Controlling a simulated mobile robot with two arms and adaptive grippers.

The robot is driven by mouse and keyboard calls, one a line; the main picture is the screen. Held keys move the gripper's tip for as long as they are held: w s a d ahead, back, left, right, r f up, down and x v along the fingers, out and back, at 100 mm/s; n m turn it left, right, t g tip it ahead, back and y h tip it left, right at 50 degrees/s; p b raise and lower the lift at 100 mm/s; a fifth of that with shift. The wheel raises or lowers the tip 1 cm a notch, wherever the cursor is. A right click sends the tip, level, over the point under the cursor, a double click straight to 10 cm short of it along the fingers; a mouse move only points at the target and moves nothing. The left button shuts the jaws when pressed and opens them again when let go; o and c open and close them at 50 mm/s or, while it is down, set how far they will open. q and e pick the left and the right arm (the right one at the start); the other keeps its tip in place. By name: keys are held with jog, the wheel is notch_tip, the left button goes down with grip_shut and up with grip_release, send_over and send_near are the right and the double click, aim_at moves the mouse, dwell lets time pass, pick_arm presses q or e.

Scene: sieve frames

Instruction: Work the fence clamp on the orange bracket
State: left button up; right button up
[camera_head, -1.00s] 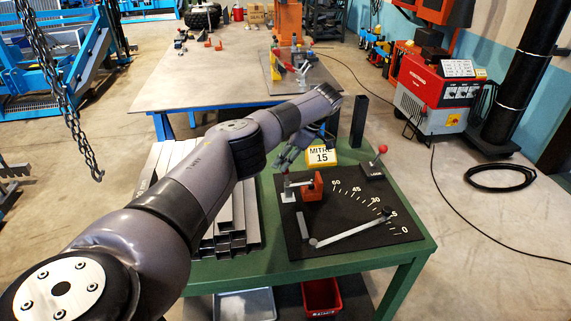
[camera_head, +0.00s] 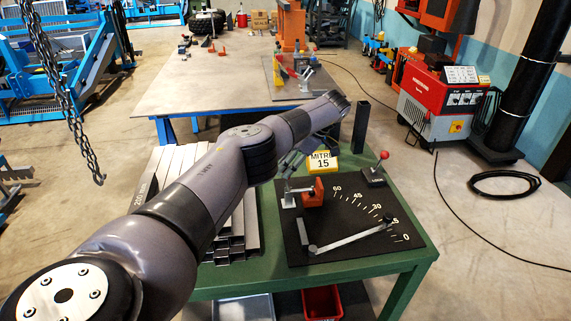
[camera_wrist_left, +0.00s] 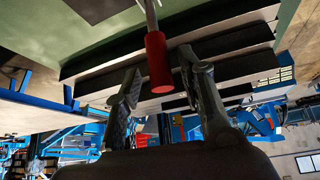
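The orange bracket (camera_head: 313,192) stands on the dark mitre board (camera_head: 350,245) on the green table. The metal fence clamp (camera_head: 289,199) is at its left side. My left gripper (camera_head: 287,170) is just above the clamp and hides its upper part in the head view. In the left wrist view, a red handle (camera_wrist_left: 157,62) on a metal rod lies between the two fingers of the left gripper (camera_wrist_left: 158,70). The fingers are apart, with visible gaps beside the handle. My right gripper is in neither view.
Stacked metal tubes (camera_head: 236,240) lie left of the board. A yellow "MITRE 15" block (camera_head: 322,162), a red-knobbed lever (camera_head: 376,168) and a dark upright post (camera_head: 361,125) stand behind or beside the board. A pale fence bar (camera_head: 350,240) lies across the board's front.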

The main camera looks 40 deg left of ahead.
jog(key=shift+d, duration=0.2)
pick_arm(q)
jog(key=shift+s, duration=0.1)
notch_tip(320, 180, up, 10)
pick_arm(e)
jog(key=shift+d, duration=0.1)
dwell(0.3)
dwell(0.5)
